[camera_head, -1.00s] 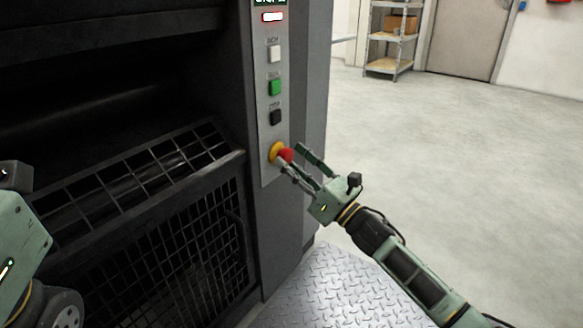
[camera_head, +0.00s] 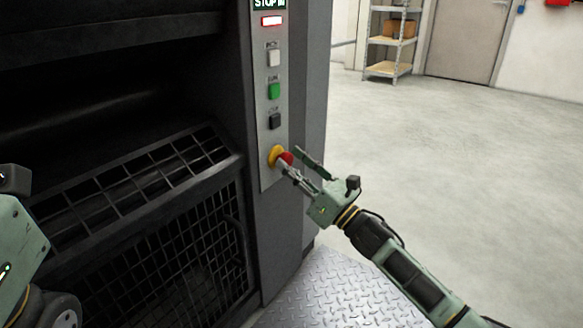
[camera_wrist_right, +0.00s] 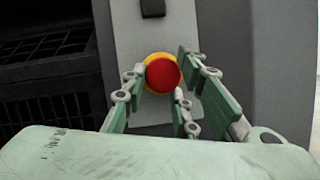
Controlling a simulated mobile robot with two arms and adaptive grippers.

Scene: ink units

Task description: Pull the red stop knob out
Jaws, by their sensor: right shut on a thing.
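The red stop knob (camera_head: 286,157) sits on a yellow collar (camera_head: 275,155) low on the grey control panel. It also shows in the right wrist view (camera_wrist_right: 162,74), with the yellow ring behind it. My right gripper (camera_head: 291,158) reaches the knob from the right and is shut on it, with fingers on either side. In the right wrist view the fingers (camera_wrist_right: 158,92) flank the knob. How firmly the pads touch it is hard to see. Part of my left arm (camera_head: 18,255) shows at the left edge; its fingers are out of view.
A dark mesh guard (camera_head: 180,250) is left. Open floor (camera_head: 470,150) lies right.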

